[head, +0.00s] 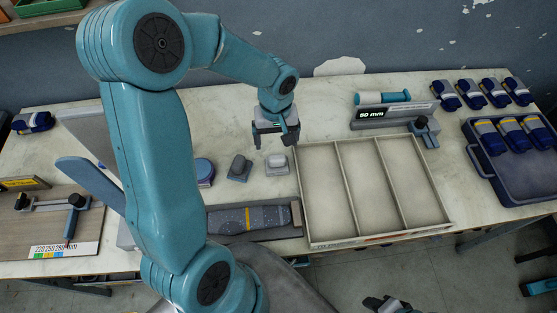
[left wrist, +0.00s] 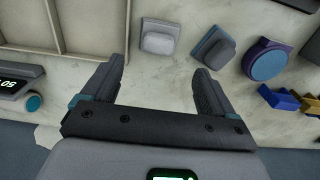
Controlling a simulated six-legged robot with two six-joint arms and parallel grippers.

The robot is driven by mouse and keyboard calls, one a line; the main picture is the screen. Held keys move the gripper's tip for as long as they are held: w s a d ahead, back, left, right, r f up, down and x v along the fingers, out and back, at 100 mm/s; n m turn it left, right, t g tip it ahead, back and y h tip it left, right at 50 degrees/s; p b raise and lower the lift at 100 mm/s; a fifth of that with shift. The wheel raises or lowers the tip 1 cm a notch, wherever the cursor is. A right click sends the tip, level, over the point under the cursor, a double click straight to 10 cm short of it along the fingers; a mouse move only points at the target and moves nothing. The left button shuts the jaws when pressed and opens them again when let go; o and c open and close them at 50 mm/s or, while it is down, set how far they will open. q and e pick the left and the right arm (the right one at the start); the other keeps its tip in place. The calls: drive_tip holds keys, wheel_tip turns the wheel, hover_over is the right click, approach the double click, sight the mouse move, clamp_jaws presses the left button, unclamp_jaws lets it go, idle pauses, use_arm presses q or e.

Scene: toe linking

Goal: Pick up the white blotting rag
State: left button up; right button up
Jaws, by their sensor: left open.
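A white folded pad, which looks like the white blotting rag (head: 277,160), lies on a grey base on the table, left of the divided tray. It also shows in the left wrist view (left wrist: 158,38), just beyond the fingertips. My left gripper (head: 275,141) is open and empty above and behind the rag, with nothing between its fingers (left wrist: 162,68). A dark grey pad (head: 239,166) on a similar base sits left of the rag. A dark part at the bottom edge looks like my right gripper (head: 384,303); its jaws are unclear.
The three-compartment tray (head: 447,222) stands empty to the right. A round blue-purple tin (head: 205,172) lies left of the pads. A dark grey sock-like piece (head: 250,221) lies in front. A 50 mm display stand (head: 395,113) is behind the tray. Bare table surrounds the pads.

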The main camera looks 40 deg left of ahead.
sight(278, 159)
use_arm(q)
drive_tip(key=f, duration=0.5)
drive_tip(key=shift+w+d+f, duration=0.15)
drive_tip(key=shift+w+f, duration=0.1)
drive_tip(key=shift+w, duration=0.05)
drive_tip(key=shift+s+f, duration=0.2)
drive_tip(key=shift+f, duration=0.05)
wheel_tip(278, 159, down, 5)
drive_tip(key=shift+d+r+p, duration=0.1)
drive_tip(key=shift+p, duration=0.35)
drive_tip(key=shift+s+r, duration=0.15)
drive_tip(key=shift+s, duration=0.1)
drive_tip(key=shift+c, duration=0.6)
drive_tip(key=shift+w, duration=0.15)
drive_tip(key=c, duration=0.7)
